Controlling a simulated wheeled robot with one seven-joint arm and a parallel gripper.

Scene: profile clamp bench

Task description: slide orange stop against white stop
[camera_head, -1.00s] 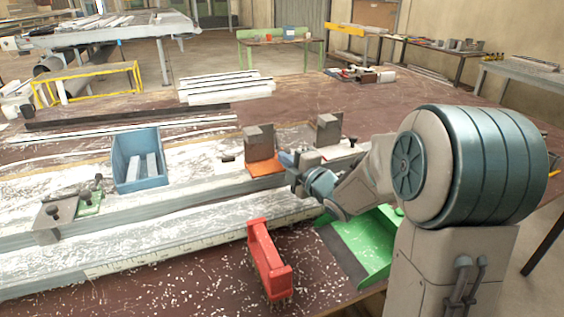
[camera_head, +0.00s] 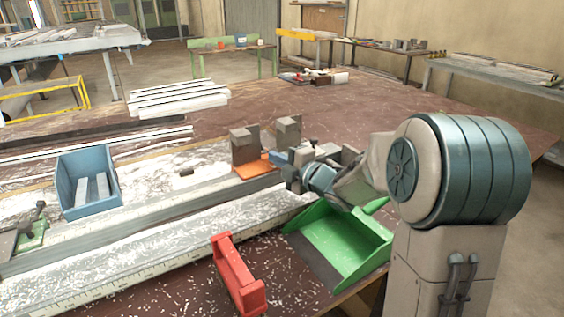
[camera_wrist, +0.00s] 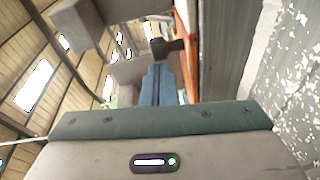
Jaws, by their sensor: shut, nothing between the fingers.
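The orange stop (camera_head: 258,169) has an orange base under a grey upright block and sits on the rail in the head view. The white stop (camera_head: 302,156) is just to its right, with a similar grey block behind it. A gap shows between the two blocks; I cannot tell whether the bases touch. My gripper (camera_head: 280,159) is shut and empty, low beside the right end of the orange base. In the wrist view its blue fingers (camera_wrist: 161,75) are together close to a dark knob (camera_wrist: 168,47) and the orange edge (camera_wrist: 187,40); contact is unclear.
A blue bin (camera_head: 72,205) with pale bars stands on the bench at left. White profiles (camera_head: 175,99) are stacked behind. The bench top at back right is mostly clear.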

